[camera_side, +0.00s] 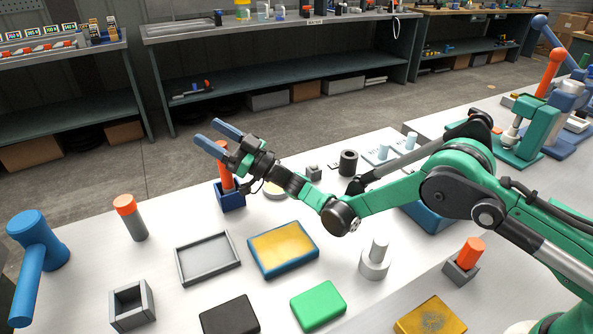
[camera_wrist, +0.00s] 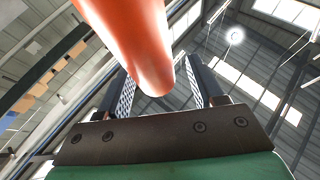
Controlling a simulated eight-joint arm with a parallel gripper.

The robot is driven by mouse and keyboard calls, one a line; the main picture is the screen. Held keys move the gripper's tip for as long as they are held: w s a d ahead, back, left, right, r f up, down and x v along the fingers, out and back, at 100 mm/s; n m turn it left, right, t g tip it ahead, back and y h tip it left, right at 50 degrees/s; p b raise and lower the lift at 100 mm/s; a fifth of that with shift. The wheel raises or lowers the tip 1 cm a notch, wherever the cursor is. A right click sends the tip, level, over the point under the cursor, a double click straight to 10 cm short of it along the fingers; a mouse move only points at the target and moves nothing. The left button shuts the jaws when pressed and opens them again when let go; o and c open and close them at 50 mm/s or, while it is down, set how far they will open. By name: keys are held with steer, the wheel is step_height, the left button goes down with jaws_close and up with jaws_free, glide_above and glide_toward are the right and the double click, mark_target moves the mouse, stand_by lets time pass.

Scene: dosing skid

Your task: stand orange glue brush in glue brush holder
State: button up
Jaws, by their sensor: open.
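An orange handle (camera_side: 226,178), which looks like the glue brush, stands nearly upright in a small dark blue box-shaped holder (camera_side: 231,199) left of centre. My gripper (camera_side: 218,137) is at its upper end, with its blue fingers apart and pointing up and left. In the wrist view the orange handle (camera_wrist: 135,40) looms large, its rounded end between the two open fingers. Neither finger clearly grips it. The brush's lower end is hidden inside the holder.
A grey cylinder with an orange top (camera_side: 131,218), an empty grey tray (camera_side: 209,258), a yellow-topped blue tray (camera_side: 283,250) and a grey square holder (camera_side: 132,305) are on the bench. An orange peg (camera_side: 469,253) sits in a grey block at right. A blue hammer-like object (camera_side: 38,242) is far left.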

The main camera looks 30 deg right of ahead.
steer(key=shift+v, duration=0.8)
step_height(320, 180, up, 7)
steer(key=shift+s+r, duration=0.15)
steer(key=s+d+r+g+h, duration=0.3)
steer(key=s+d+g+h, duration=0.1)
steer(key=s+g, duration=0.4)
steer(key=s+d+f+m+h, duration=0.4)
steer(key=s+d+h, duration=0.2)
steer(key=s+d, duration=0.2)
steer(key=s+d+f+m+g+h, duration=0.1)
steer(key=s+d+f+m+h, duration=0.3)
steer(key=s+d, duration=0.4)
steer(key=d+m+h, duration=0.1)
steer(key=h, duration=0.1)
steer(key=shift+s+d+f+g+h, duration=0.2)
steer(key=shift+d+f+g+h, duration=0.05)
steer(key=shift+f+g+h, duration=0.05)
